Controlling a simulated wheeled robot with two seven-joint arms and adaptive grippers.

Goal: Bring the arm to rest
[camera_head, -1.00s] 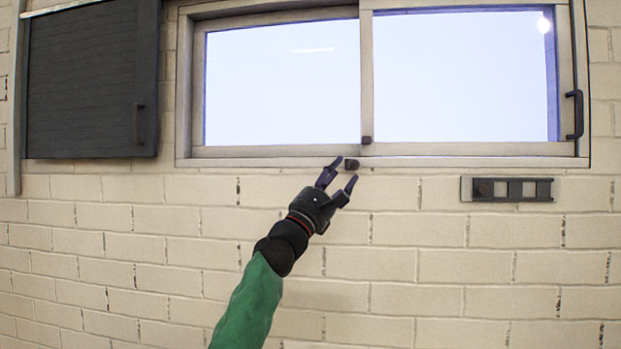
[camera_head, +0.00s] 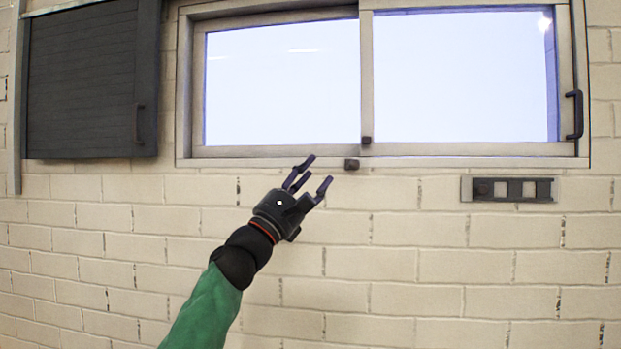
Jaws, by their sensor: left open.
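My left gripper (camera_head: 318,173) is open and empty, its two dark fingers spread and pointing up and to the right. It is in front of the brick wall, just below the window's lower frame. My left arm, with a green sleeve and black wrist, comes in from the bottom left. My right gripper is not in the camera_head view.
A sliding window (camera_head: 282,152) with a dark handle (camera_head: 574,114) fills the upper middle and right. A small dark knob (camera_head: 352,164) is at its sill. A dark shutter (camera_head: 80,80) hangs at upper left. A dark wall plate (camera_head: 507,190) is at right. Bare brick lies below.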

